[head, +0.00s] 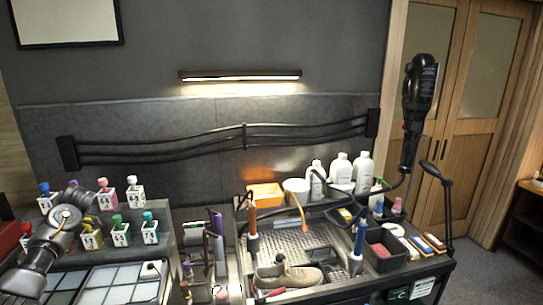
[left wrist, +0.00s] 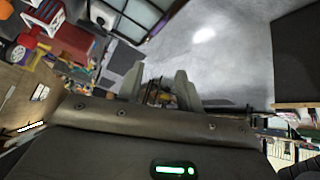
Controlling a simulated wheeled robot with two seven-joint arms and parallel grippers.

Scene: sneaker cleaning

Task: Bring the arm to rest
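My left gripper (left wrist: 160,88) shows in the left wrist view with its two grey fingers apart and nothing seen between them. In the head view, a grey jointed part of my left arm (head: 65,218) stands at the lower left, in front of the small bottles. The left gripper's fingers cannot be made out there. My right arm and gripper are in neither view. A sneaker (head: 288,275) lies in the sink-like tray (head: 330,238) of the workbench, apart from my visible arm.
Several white bottles (head: 341,168) and an orange box (head: 266,195) stand behind the tray. Small colour-capped bottles (head: 122,235) fill the left rack. A black device (head: 420,85) rises at the right. In the left wrist view, a bare grey floor (left wrist: 225,50) lies beyond the fingers.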

